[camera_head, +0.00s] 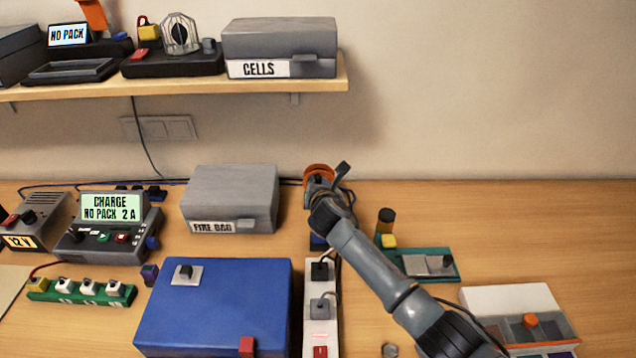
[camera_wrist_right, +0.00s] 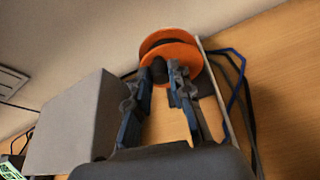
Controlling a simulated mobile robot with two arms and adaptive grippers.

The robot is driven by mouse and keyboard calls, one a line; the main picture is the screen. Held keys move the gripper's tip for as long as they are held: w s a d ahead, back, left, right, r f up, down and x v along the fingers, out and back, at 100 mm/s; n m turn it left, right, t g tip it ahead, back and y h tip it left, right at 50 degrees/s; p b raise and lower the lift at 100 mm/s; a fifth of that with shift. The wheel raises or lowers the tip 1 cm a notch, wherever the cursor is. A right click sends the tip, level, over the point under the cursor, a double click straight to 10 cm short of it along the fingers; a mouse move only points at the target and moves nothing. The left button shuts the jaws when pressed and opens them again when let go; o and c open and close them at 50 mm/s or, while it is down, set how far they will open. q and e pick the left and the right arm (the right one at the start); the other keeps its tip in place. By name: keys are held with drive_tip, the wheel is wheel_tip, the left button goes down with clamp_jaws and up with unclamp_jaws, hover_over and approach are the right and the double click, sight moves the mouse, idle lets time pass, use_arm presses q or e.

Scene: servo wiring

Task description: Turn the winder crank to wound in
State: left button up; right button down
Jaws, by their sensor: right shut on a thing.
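The winder (camera_head: 316,168) is an orange reel at the back of the bench, against the wall, mostly hidden behind my right gripper in the head view. In the right wrist view the orange winder (camera_wrist_right: 180,50) is ahead, with a dark groove between its discs. My right gripper (camera_head: 321,183) is at the winder. In the right wrist view the fingertips of my right gripper (camera_wrist_right: 160,76) are closed on either side of a dark crank knob (camera_wrist_right: 157,70) in front of the reel. The crank's arm is largely hidden. My left gripper is not in view.
A grey FIRE BAG box (camera_head: 231,195) stands left of the winder. A blue case (camera_head: 215,310) and a white power strip (camera_head: 311,340) lie nearer. A dark cylinder (camera_head: 386,222) and a green board (camera_head: 412,258) are to the right. The back right bench is clear.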

drive_tip(key=shift+d+f+m+t+y, duration=0.2)
drive_tip(key=shift+d+m+y, duration=0.5)
drive_tip(key=shift+m, duration=0.45)
drive_tip(key=shift+d+f+m+t+y, duration=0.2)
drive_tip(key=shift+d+m+y, duration=0.3)
drive_tip(key=shift+m+y, duration=0.5)
drive_tip(key=shift+r+m, duration=0.1)
drive_tip(key=shift+m, duration=0.15)
drive_tip(key=c, duration=1.2)
unclamp_jaws()
drive_tip(key=shift+s, duration=0.1)
drive_tip(key=v, duration=1.2)
drive_tip(key=shift+a+r, duration=0.1)
